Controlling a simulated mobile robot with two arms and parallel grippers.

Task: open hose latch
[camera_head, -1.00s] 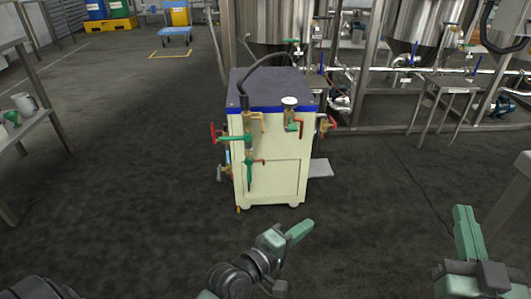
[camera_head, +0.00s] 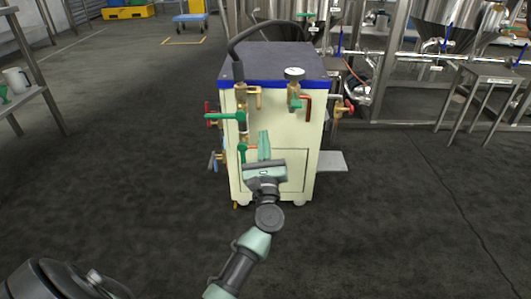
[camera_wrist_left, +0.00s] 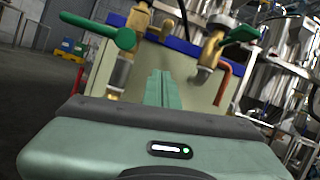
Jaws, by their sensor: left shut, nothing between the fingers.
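A cream cabinet with a dark top and blue edge (camera_head: 275,84) stands ahead. A black hose (camera_head: 237,46) arches from its top down to a brass fitting (camera_head: 241,97) on the front left. Green handles (camera_head: 226,116) sit on this pipe, and one shows at upper left in the left wrist view (camera_wrist_left: 97,29). Which part is the hose latch I cannot tell for sure. My left gripper (camera_head: 264,146) is shut and empty in front of the cabinet, just right of the pipe. Its fingers show in the left wrist view (camera_wrist_left: 163,90), apart from the handles. My right gripper is out of view.
A gauge (camera_head: 294,73) with a green handle and red pipe is at the cabinet's front right. Red valve handles stick out at both sides. Steel tanks (camera_head: 447,12) and a small steel table (camera_head: 495,73) stand behind right.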

